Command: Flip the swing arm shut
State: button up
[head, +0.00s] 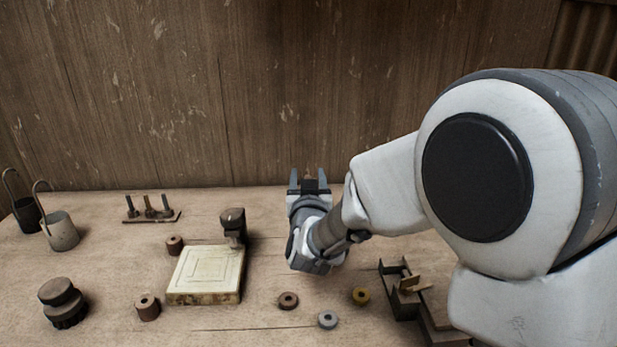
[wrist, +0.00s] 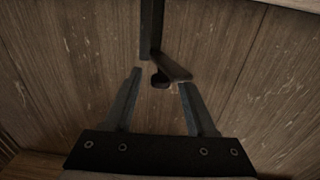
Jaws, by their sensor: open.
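My gripper (head: 309,174) is open in the head view, right of the press and pointing toward the back wall. In the wrist view its two fingers (wrist: 161,78) stand apart. A dark bar (wrist: 173,68) with a round knob (wrist: 160,80) shows between and beyond the fingertips; it looks like the swing arm, but I cannot tell whether a finger touches it. A dark upright piece (wrist: 151,28) joins it from above. In the head view the press has a pale square tile bed (head: 205,273) and a dark-capped post (head: 232,224); no bar clearly shows over the bed.
A peg rack (head: 150,215) and two handled cups (head: 60,232) stand at left. A dark bracket (head: 400,285) sits at right. The wooden wall (head: 250,90) closes the back.

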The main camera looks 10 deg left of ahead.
grip_shut()
dwell(1.3)
